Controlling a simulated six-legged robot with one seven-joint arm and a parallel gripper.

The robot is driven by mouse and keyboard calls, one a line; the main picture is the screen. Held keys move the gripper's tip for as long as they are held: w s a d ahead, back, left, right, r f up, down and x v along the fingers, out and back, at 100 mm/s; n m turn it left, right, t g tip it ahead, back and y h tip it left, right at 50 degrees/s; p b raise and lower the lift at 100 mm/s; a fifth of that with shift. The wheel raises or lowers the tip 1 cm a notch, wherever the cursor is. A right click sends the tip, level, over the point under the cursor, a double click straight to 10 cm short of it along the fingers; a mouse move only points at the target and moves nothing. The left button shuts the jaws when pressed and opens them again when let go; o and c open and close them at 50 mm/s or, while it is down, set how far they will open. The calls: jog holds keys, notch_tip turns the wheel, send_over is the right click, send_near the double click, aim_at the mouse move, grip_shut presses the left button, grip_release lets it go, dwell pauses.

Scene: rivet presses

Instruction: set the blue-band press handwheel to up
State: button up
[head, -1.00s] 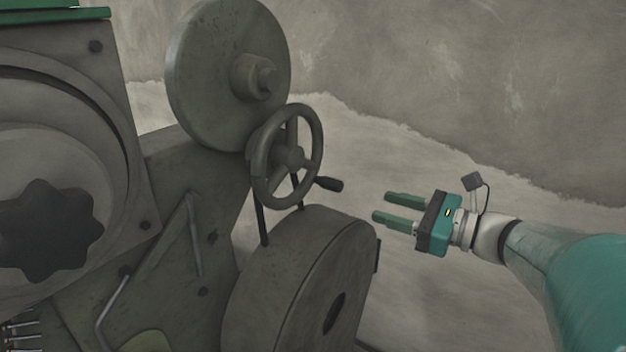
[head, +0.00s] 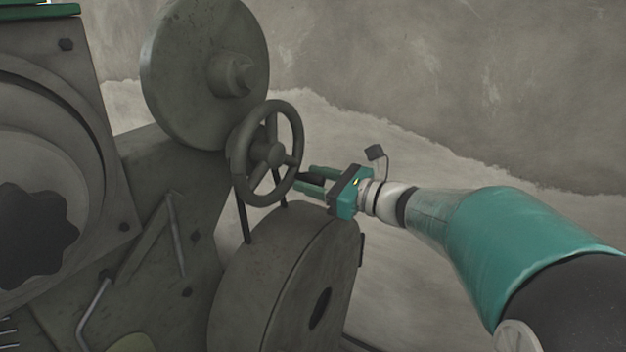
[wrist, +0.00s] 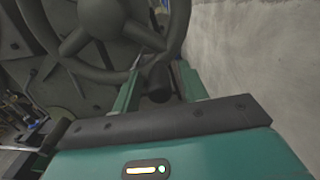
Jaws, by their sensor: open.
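The handwheel (head: 267,153) is a dark spoked wheel on the press, in the middle of the head view. Its crank knob (head: 314,180) sticks out at the lower right of the rim. My gripper (head: 308,179) is open, with its two green fingers pointing left on either side of the knob. In the wrist view the handwheel (wrist: 97,42) fills the top, and the knob (wrist: 159,87) shows end-on between the fingers of my gripper (wrist: 160,80). I cannot tell whether a finger touches it. No blue band shows.
A large round disc (head: 205,75) stands above and behind the handwheel. A thick drum (head: 285,275) lies just below it. A dark star-shaped knob (head: 35,235) is at the left. The floor to the right of the wheel is clear up to the wall (head: 450,80).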

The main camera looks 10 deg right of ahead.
jog(key=shift+w+a, duration=0.1)
jog(key=shift+a, duration=0.05)
grip_shut()
